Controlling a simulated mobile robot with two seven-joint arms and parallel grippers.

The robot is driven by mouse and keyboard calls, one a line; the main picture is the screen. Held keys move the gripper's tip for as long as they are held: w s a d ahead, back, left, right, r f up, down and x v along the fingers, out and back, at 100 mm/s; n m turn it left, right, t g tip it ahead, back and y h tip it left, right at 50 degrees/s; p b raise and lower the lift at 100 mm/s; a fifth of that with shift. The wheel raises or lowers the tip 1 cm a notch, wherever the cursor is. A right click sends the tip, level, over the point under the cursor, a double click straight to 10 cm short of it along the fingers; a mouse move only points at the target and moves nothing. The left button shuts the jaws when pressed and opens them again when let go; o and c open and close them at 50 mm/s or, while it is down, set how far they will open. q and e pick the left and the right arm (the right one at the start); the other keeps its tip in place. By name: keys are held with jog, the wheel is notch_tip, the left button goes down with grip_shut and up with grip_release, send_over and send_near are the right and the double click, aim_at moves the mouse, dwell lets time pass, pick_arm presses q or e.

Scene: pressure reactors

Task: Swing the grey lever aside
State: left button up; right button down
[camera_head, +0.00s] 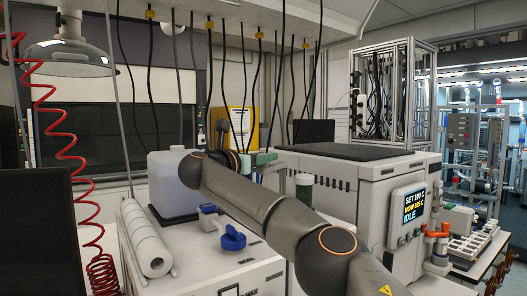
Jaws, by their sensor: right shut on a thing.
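My right arm comes in from the bottom right and reaches across the middle of the view toward the back of the bench. My right gripper (224,134) is at its far end, small, dark and partly hidden behind my own wrist. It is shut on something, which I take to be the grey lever. The lever itself cannot be made out clearly there. My left gripper is not in view.
A blue valve handle (231,238) sits on the white cabinet, below my arm. A white reactor unit (372,197) with a display (409,212) stands right. Black cables (252,75) hang behind.

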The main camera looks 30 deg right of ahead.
jog(key=shift+f, duration=0.1)
dwell(0.3)
jog(key=c, duration=0.5)
grip_release()
jog(key=shift+c, duration=0.2)
jog(key=shift+a, duration=0.2)
jog(key=b+v, duration=0.4)
jog(key=v, duration=0.8)
jog(key=shift+b, duration=0.35)
